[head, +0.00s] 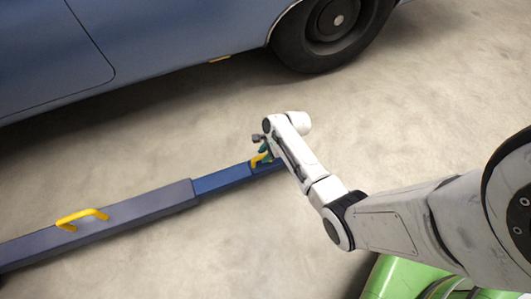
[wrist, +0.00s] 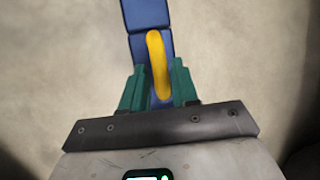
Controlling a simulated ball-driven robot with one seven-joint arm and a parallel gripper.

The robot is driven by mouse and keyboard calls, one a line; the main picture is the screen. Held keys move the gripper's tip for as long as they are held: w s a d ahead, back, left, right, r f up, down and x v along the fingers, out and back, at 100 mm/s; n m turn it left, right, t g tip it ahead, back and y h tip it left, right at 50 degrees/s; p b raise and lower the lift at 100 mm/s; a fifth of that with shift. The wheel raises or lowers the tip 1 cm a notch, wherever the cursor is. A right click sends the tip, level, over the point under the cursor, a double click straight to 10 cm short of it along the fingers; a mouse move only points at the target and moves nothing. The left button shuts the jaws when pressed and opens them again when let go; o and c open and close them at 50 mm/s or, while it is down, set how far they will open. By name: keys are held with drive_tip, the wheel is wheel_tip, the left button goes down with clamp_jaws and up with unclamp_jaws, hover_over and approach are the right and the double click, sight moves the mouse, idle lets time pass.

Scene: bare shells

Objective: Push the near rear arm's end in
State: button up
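The near rear arm is a long bar on the floor with a grey outer sleeve (head: 130,213) and a narrower blue inner part (head: 222,181) drawn out of it to the right. Its outer end carries a yellow handle (head: 260,160), which also shows in the wrist view (wrist: 157,60) over the blue end (wrist: 146,15). My gripper (head: 265,152) is at this handle. My wrist partly hides the arm's end in the head view.
A second yellow handle (head: 82,217) sits on the grey sleeve at the left. A blue car (head: 150,45) with a dark wheel (head: 325,30) stands behind the arm. The concrete floor around the bar is clear. Something green (head: 410,280) is at the bottom right.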

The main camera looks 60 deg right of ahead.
clamp_jaws()
idle(0.3)
drive_tip(key=w+a+p, duration=0.1)
drive_tip(key=w+a, duration=0.5)
drive_tip(key=a, duration=0.3)
drive_tip(key=w+a+p, duration=0.1)
drive_tip(key=w+a, duration=0.5)
drive_tip(key=a, duration=0.3)
drive_tip(key=shift+w+a, duration=0.25)
drive_tip(key=shift+a, duration=0.1)
unclamp_jaws()
drive_tip(key=shift+a, duration=0.2)
drive_tip(key=o, duration=0.3)
drive_tip(key=shift+d, duration=0.1)
drive_tip(key=shift+d+p, duration=0.1)
drive_tip(key=shift+p, duration=0.2)
